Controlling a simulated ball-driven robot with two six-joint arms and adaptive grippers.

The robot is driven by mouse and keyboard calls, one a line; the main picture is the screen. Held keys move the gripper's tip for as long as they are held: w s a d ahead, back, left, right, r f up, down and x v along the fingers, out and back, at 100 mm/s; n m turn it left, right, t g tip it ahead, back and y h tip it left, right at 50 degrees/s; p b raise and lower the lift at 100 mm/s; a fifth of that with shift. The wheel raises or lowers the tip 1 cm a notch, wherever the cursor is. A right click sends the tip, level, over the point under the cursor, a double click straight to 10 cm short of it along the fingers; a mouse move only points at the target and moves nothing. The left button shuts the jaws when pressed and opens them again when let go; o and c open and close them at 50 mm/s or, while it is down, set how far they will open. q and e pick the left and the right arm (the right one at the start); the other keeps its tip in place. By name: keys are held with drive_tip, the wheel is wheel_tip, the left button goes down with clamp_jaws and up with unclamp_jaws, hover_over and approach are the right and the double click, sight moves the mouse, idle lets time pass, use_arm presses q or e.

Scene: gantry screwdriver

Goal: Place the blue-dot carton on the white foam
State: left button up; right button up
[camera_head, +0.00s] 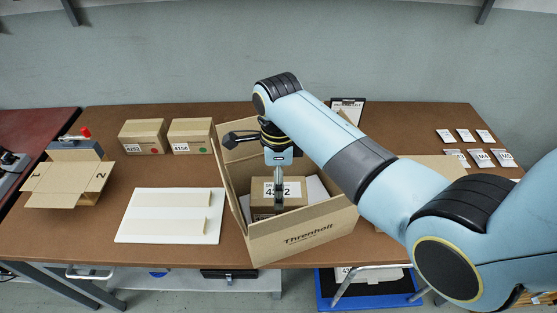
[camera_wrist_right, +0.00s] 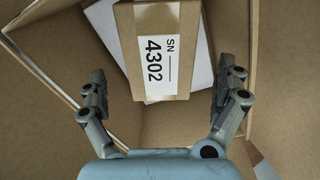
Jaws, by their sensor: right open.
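A small brown carton labelled 4302 (camera_head: 291,188) sits inside the large open box marked Threnholl (camera_head: 300,237). It also shows in the right wrist view (camera_wrist_right: 187,78); no dot is visible on it. My right gripper (camera_head: 279,190) reaches down into the box over this carton. In the right wrist view its open fingers (camera_wrist_right: 163,88) stand apart, with the carton's label end between and ahead of them; contact is not clear. The white foam slab (camera_head: 128,225) lies on the table left of the box, with two pale strips on it. My left gripper is not in view.
Two cartons, one with a red dot (camera_head: 143,136) and one with a green dot (camera_head: 190,136), stand behind the slab. A small open carton (camera_head: 65,184) is at far left. Several white cards (camera_head: 466,135) lie at the right. The box walls and flaps surround my right gripper.

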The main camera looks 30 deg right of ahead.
wheel_tip(320, 180, up, 7)
drive_tip(key=shift+r, duration=0.2)
idle(0.5)
